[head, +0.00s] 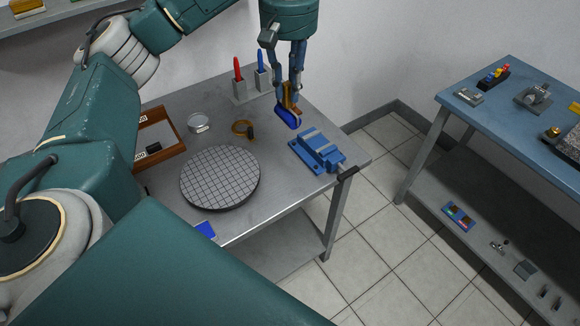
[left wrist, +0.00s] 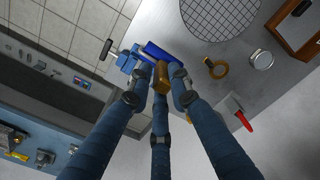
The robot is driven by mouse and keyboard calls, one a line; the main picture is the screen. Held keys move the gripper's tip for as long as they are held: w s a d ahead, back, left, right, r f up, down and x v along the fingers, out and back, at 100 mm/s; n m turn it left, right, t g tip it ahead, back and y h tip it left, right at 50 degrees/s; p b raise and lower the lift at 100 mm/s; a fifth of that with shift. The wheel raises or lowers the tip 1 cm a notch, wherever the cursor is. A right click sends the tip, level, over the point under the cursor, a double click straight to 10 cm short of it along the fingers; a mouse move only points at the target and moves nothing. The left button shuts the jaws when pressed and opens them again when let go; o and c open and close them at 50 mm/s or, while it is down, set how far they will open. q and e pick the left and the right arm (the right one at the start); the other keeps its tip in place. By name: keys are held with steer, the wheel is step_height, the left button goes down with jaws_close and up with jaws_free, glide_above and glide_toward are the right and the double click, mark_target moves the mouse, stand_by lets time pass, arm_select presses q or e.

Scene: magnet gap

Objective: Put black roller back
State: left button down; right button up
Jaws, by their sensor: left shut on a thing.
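My left gripper (head: 289,98) is shut on a tool with a blue bar-shaped part (head: 288,118) and a brown block, held above the right part of the grey table. The left wrist view shows the brown block (left wrist: 161,76) between my fingers (left wrist: 162,80), with the blue part (left wrist: 160,51) just past it. A small black piece (head: 153,149) lies in the wooden tray (head: 177,128) at the table's left; it may be the black roller, but it is too small to tell. It also shows in the left wrist view (left wrist: 300,8). My right gripper is not in view.
A blue vise (head: 318,152) is at the table's right edge. A gridded round plate (head: 220,178) sits in the middle, with a brass ring (head: 242,127) and a clear round dish (head: 198,123) behind it. Red (head: 239,77) and blue (head: 262,68) handled tools stand at the back.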

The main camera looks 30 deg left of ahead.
mark_target(288, 111)
arm_select(q)
step_height(288, 111, down, 10)
steer(key=shift+a+r+b, duration=0.15)
steer(key=shift+r+b, duration=0.1)
steer(key=shift+b, duration=0.25)
step_height(288, 111, down, 10)
steer(key=p, duration=0.2)
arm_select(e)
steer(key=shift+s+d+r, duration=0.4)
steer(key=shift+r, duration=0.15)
arm_select(q)
steer(key=shift+f, duration=0.1)
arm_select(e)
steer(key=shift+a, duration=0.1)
arm_select(q)
steer(key=shift+f, duration=0.15)
steer(key=c, duration=1.6)
jaws_free()
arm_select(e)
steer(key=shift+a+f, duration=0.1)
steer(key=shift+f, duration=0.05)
